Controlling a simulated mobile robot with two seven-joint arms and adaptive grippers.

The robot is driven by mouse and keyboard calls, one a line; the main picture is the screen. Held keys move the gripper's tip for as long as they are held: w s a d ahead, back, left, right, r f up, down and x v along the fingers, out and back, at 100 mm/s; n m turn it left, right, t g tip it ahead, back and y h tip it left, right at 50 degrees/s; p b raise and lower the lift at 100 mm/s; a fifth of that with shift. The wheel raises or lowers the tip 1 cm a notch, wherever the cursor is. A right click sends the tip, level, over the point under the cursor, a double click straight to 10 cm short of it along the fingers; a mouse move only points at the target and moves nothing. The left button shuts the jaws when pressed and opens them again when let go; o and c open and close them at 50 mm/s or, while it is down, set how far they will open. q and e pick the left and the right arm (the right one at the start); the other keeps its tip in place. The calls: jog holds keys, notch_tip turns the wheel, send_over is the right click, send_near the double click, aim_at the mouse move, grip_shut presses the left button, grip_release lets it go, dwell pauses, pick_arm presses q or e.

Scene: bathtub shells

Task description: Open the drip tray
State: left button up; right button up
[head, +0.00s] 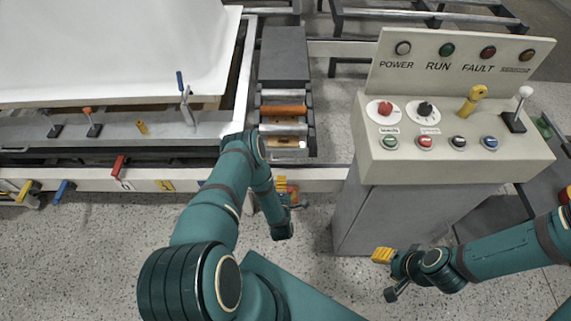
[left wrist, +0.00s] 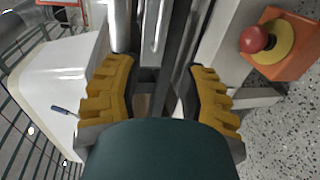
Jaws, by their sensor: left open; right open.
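No part shows clearly as a drip tray. A narrow bay with a dark grey cover (head: 285,55) and shiny cross rollers (head: 284,97) lies between the tub frame and the control console; I cannot tell whether the tray is in it. My right gripper (head: 383,256) is open and empty above the floor, below the console.
A white tub shell (head: 110,45) lies on the frame at left, with several levers and coloured handles along its edge. The control console (head: 455,165) with buttons stands at right. A red button (left wrist: 254,39) on an orange box is close by. Speckled floor is clear in front.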

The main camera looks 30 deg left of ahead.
pick_arm(q)
jog(key=b+x, duration=0.3)
jog(key=x, duration=1)
jog(key=shift+w+a+b, duration=0.2)
jog(key=shift+w+b, duration=0.15)
grip_shut()
